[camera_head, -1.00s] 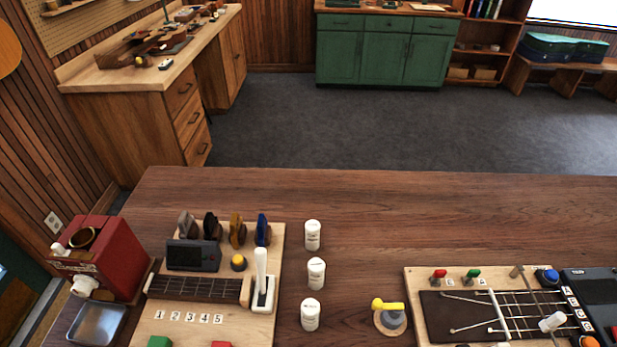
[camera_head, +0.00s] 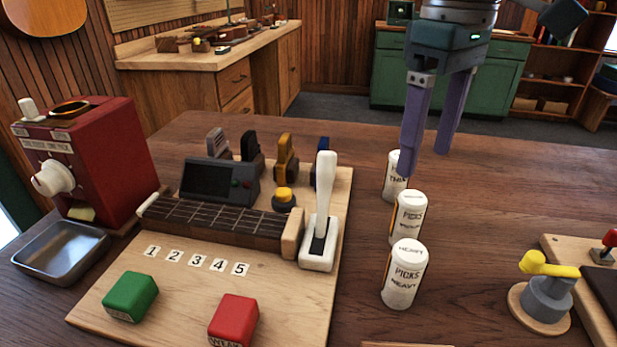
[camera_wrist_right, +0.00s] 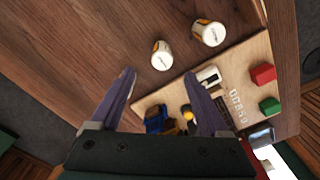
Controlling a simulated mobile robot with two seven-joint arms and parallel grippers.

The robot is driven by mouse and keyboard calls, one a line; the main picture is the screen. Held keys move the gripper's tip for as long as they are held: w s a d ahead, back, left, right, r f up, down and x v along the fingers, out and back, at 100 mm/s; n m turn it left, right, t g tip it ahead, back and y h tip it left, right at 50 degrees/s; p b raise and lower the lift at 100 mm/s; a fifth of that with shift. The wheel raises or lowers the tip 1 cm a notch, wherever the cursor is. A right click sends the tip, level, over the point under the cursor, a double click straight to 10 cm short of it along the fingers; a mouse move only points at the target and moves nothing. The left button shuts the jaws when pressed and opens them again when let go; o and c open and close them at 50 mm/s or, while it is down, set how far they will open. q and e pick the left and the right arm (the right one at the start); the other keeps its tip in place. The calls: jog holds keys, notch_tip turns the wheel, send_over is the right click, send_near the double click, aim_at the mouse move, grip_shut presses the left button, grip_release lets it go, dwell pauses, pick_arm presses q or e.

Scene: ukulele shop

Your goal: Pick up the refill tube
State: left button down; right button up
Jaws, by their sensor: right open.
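Three white capped refill tubes stand upright in a row on the wooden table. The near tube (camera_head: 404,274) reads "PICKS HEAVY". The middle tube (camera_head: 407,218) has "PICKS" on its label. The far tube (camera_head: 393,182) is partly covered by a finger of my right gripper (camera_head: 425,160). That gripper is open and empty, pointing down over the table by the far tube. In the right wrist view, two tubes (camera_wrist_right: 162,56) (camera_wrist_right: 209,33) stand beyond the open fingertips (camera_wrist_right: 160,75); the third is not visible there. My left gripper is not in view.
Left of the tubes is a wooden board (camera_head: 110,318) with a white lever (camera_head: 322,200), picks, and green and red blocks. A red machine (camera_head: 90,160) and metal tray (camera_head: 62,252) stand further left. A yellow-topped grey device (camera_head: 547,290) is at right. Table beyond the gripper looks clear.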

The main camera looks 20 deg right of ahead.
aim_at(414, 197)
notch_tip(414, 197, down, 9)
jog(key=shift+s+a+r, duration=0.1)
jog(key=shift+a+r, duration=0.05)
dwell(0.4)
grip_shut()
dwell(0.4)
